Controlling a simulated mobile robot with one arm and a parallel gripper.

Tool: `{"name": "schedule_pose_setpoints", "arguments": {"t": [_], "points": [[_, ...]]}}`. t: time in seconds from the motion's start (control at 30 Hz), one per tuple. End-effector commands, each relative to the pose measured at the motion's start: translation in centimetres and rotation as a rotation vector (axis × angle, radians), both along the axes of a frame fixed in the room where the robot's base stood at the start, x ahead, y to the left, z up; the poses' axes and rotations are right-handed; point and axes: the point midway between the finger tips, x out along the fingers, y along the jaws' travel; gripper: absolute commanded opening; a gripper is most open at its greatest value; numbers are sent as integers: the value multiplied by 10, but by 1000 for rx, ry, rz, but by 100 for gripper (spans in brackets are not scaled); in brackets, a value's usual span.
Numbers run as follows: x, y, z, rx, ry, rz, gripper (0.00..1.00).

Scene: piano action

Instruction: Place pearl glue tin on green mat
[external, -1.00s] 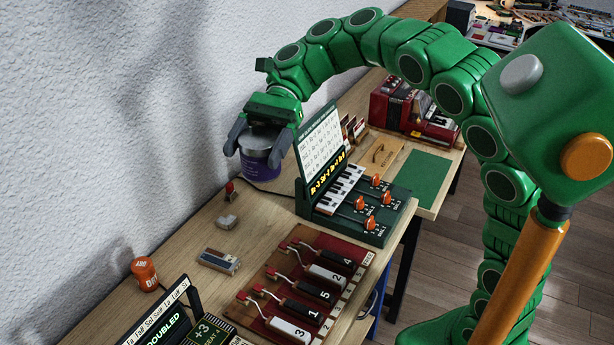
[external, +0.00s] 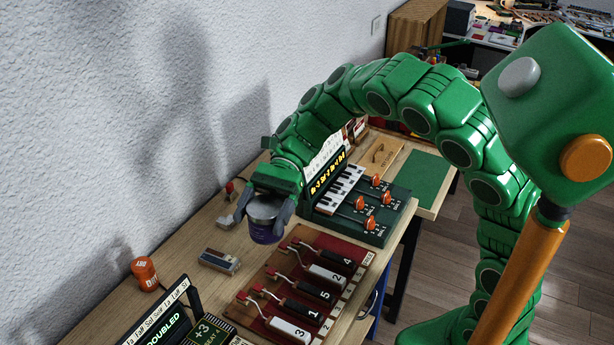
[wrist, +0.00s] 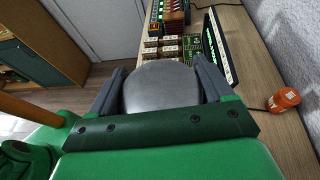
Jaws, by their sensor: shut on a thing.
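My gripper (external: 266,212) is shut on a tin (external: 265,230) with a pale grey lid and a dark purple side. It holds the tin upright above the wooden bench, beside the dark red key board. In the wrist view the tin's round grey lid (wrist: 160,84) fills the space between my two grey fingers. The tin's label is too small to read. The green mat (external: 421,182) lies flat and bare at the back right of the bench, well apart from the tin.
A green console with a small keyboard and orange knobs (external: 366,205) stands between the tin and the mat. The dark red board with numbered keys (external: 315,285) lies in front. An orange pot (external: 145,272) and a grey-blue block (external: 219,261) are at the left.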

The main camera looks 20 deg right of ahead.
Motion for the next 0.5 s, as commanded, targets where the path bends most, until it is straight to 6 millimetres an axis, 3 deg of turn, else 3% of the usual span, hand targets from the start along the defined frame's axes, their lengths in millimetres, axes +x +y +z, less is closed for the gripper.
{"name": "schedule_pose_setpoints", "arguments": {"t": [0.3, 0.5], "points": [[-1, 0, -82, 0, 8, 1, 45], [-1, 0, -122, 0, 7, 1, 45]]}}
